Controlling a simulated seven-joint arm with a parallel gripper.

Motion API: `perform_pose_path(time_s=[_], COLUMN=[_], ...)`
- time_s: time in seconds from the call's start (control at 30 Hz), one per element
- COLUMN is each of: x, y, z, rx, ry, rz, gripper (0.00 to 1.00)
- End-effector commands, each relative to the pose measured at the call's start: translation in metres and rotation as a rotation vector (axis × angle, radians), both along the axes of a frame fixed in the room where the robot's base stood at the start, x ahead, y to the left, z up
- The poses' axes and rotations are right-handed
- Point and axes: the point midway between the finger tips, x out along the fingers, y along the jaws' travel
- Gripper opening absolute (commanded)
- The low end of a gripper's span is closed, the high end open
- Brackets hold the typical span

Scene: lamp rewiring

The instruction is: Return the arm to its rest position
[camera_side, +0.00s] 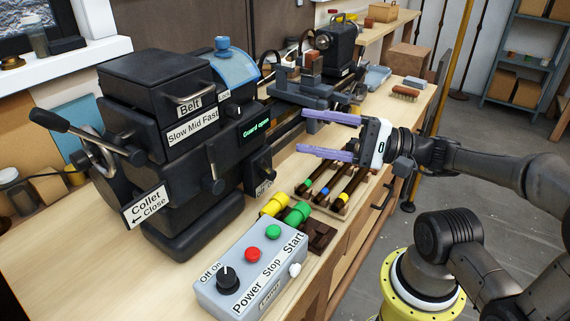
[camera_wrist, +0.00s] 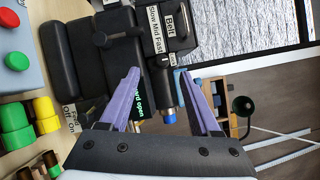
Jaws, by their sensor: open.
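My gripper (camera_side: 304,133) has two purple fingers and is open with nothing between them. In the side view it hangs in the air above the bench, pointing left toward the lathe (camera_side: 150,85). In the wrist view my gripper (camera_wrist: 163,82) frames the black lathe (camera_wrist: 128,40), with its "Guard open" display partly behind one finger. A blue guard (camera_side: 232,68) sits on top of the lathe. No contact between the fingers and the lathe is visible.
A grey control box (camera_side: 222,290) with red and green buttons stands at the bench's front. A rack with coloured-band tools (camera_side: 335,185) lies below my gripper. Yellow and green cylinders (camera_side: 298,213) sit beside it. The lathe's tailstock (camera_side: 335,45) stands behind. Open floor lies to the right.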

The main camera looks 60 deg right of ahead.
Motion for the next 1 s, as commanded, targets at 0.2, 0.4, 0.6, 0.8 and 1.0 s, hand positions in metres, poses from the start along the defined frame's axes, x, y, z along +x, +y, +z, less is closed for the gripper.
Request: perform_pose_path(time_s=[0.2, 0.4, 0.6, 0.8, 1.0], x=[-0.029, -0.081, -0.116, -0.116, -0.099], y=[0.079, 0.117, 0.097, 0.042, -0.010], z=[0.007, -0.027, -0.059, -0.071, -0.064], rx=[-0.156, -0.510, -0.941, -1.382, -1.688], ry=[0.088, 0.255, 0.353, 0.374, 0.384], rz=[0.321, 0.604, 0.756, 0.763, 0.652], gripper=[0.64, 0.64, 0.64, 0.64, 0.64])
